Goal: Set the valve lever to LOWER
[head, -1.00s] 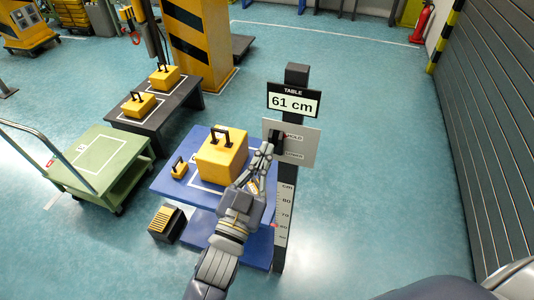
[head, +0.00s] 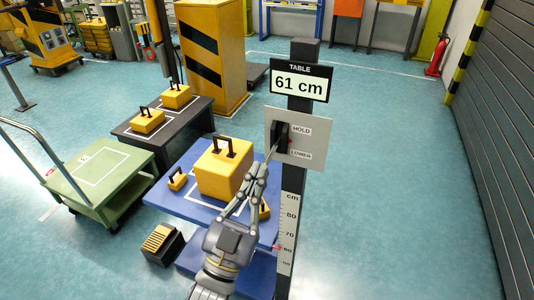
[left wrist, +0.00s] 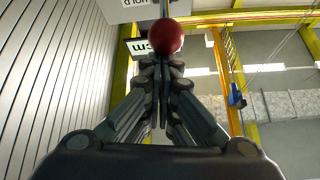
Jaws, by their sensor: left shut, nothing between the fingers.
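A grey valve panel (head: 313,140) with the labels HOLD above and LOWER below stands on a dark post. A black lever mount (head: 280,136) is at its left side; I cannot tell clearly which label the lever points at. A round red knob (left wrist: 165,36) shows in the left wrist view, just beyond my fingertips. My left gripper (head: 263,166) is shut and empty, below and left of the lever mount. It also shows shut in the left wrist view (left wrist: 161,66). I cannot tell if it touches the knob. My right gripper is not in view.
A sign (head: 300,82) reads TABLE 61 cm. The blue lift table (head: 205,207) carries a large yellow block (head: 222,172) and small ones beside my left arm. A green cart (head: 95,170) and a dark table (head: 195,122) stand left. The floor at right is clear.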

